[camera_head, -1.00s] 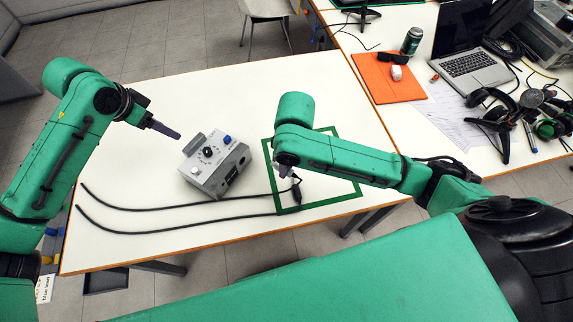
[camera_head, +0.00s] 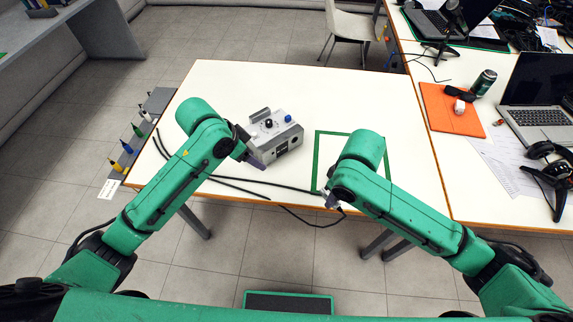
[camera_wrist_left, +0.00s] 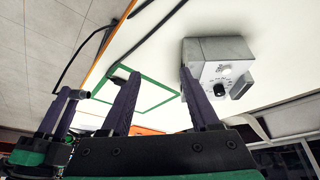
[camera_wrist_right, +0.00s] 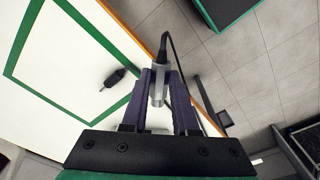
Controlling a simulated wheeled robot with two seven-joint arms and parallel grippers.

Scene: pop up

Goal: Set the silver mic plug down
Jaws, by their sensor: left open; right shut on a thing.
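My right gripper (camera_wrist_right: 157,100) is shut on the silver mic plug (camera_wrist_right: 157,86), with its black cable curving away. In the head view, this gripper (camera_head: 333,201) is at the table's front edge, by the green outline's near-left corner. The plug is held clear of the tabletop, around that edge.
The white table (camera_head: 230,85) is clear behind the box. Two black cables (camera_head: 240,187) run along its front, one sagging over the edge. A rack of coloured plugs (camera_head: 137,130) sits at the left edge. A cluttered desk with a laptop (camera_head: 540,105) adjoins at right.

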